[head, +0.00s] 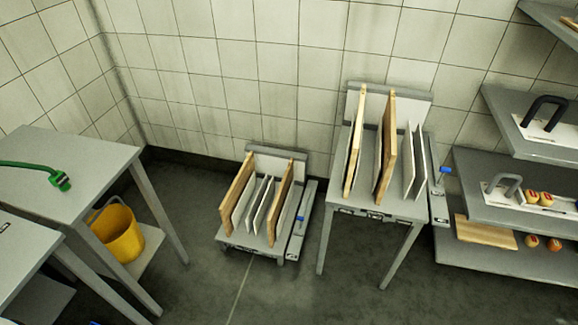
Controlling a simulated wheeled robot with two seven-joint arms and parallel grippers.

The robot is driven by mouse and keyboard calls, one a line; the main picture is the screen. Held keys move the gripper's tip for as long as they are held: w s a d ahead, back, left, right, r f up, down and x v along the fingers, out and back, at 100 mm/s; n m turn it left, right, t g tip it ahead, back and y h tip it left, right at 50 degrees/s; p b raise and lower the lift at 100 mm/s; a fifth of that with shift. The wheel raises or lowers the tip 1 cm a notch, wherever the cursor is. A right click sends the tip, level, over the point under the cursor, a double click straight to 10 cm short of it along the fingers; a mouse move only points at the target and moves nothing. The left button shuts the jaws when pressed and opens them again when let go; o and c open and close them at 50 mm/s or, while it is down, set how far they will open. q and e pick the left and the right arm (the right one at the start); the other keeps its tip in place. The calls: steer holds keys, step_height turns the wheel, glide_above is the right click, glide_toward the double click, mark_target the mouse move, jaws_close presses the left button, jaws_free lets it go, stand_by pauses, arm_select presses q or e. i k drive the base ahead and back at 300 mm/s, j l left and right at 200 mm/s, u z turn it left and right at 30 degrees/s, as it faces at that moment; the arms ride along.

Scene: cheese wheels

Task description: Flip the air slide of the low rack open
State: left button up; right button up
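The low rack (235,240) stands on the floor against the tiled wall, left of the taller rack. It holds several upright boards, wooden ones (237,193) at the outside and grey-white ones between. A narrow grey slide unit (296,243) runs along its right side, with a small blue part (301,218) on it. I cannot tell from here whether this slide is open or shut. Neither of my grippers is in view.
A taller rack (400,208) with boards stands to the right, with another blue part (446,170) at its side. Grey shelves (500,262) fill the right. Left are grey tables (100,158), a green hose (60,181) and a yellow bucket (118,232). Floor before the low rack is clear.

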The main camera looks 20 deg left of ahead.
mark_target(301, 219)
steer(key=i+j+z, duration=0.25)
steer(key=i+j, duration=0.2)
steer(key=i+j+z, duration=0.3)
steer(key=i+j, duration=0.15)
steer(key=j, duration=0.15)
